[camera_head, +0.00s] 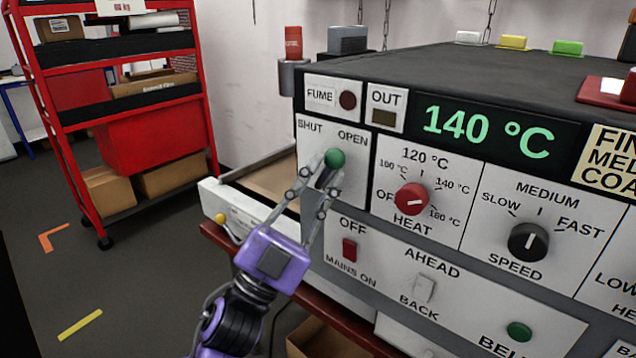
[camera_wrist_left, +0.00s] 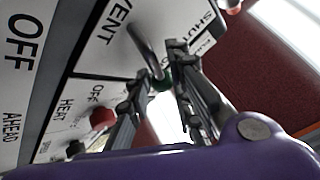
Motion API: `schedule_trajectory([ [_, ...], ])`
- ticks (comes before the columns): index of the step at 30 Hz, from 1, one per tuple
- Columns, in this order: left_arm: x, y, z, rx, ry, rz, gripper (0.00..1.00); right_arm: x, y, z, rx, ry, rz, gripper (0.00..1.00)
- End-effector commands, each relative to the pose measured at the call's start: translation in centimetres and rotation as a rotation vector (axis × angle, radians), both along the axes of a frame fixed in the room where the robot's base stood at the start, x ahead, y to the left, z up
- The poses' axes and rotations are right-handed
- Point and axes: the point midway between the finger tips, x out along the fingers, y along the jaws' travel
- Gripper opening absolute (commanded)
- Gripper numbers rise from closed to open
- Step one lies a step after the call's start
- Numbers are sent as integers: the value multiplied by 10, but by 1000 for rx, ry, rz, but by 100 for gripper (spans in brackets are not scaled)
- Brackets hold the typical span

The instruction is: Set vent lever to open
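The vent lever has a round green knob (camera_head: 335,158) below the SHUT and OPEN labels on the panel's upper left. In the head view the knob appears between the two words, slightly nearer OPEN; its exact setting is hard to tell. My left gripper (camera_head: 328,168) reaches up from below, its fingertips on both sides of the knob and apparently closed on it. In the left wrist view the metal lever stem (camera_wrist_left: 145,48) runs to the dark green knob (camera_wrist_left: 164,79) between the fingertips. The fingers partly hide the lever. My right gripper is not in view.
The red HEAT knob (camera_head: 411,198) and black SPEED knob (camera_head: 528,242) are to the right. A white-edged tray (camera_head: 245,210) juts out left. A red shelf cart (camera_head: 130,90) stands further left; floor between is clear.

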Motion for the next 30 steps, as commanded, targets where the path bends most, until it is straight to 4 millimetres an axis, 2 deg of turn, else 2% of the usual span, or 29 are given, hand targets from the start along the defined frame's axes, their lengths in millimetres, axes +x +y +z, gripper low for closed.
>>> schedule_trajectory([
  [14, -3, 3, -8, 0, 8, -2, 27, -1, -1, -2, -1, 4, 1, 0],
  [30, -61, 51, -73, -1, 6, -3, 27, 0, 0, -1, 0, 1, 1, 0],
])
